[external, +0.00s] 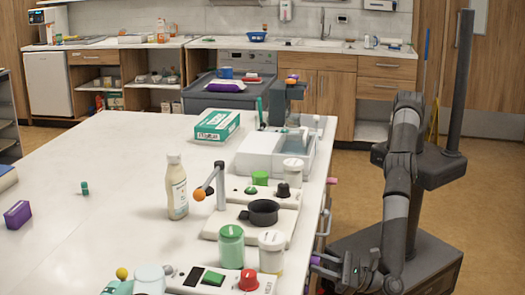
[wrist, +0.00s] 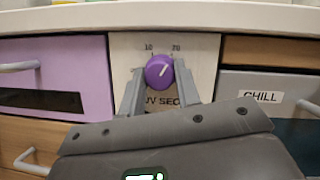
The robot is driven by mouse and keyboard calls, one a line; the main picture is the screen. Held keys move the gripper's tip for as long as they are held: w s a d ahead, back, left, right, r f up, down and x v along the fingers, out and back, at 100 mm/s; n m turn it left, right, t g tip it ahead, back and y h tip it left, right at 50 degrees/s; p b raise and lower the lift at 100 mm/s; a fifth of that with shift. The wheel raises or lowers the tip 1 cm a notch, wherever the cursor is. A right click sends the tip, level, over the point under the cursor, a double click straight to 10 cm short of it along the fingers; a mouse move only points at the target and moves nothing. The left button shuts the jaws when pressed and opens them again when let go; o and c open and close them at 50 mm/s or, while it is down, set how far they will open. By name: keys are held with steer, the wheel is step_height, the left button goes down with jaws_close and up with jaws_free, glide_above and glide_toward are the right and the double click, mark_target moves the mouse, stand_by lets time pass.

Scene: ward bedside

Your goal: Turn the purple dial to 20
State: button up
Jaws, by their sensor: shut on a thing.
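The purple dial (wrist: 159,71) sits on a pale panel on the front below the counter edge. Its white pointer mark slants up and to the right, toward the "20" label (wrist: 176,48); the "10" label (wrist: 148,48) is at upper left. My gripper (wrist: 160,78) is shut on the dial, one finger on each side. "UV SEC" lettering below the dial is partly covered by the fingers. In the external view my gripper (external: 322,263) is at the bench's right side, low down, where the dial itself is hard to make out.
A lilac drawer (wrist: 60,75) with a handle is left of the panel. A grey drawer marked "CHILL" (wrist: 262,97) is to its right. The counter (external: 110,200) above carries bottles, jars and several devices near its right edge. Open floor (external: 480,210) lies to the right.

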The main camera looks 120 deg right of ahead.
steer(key=shift+f, duration=0.15)
steer(key=o, duration=1)
steer(key=v, duration=1)
steer(key=shift+s+a+f, duration=0.1)
steer(key=shift+s+a, duration=0.15)
steer(key=shift+s, duration=0.1)
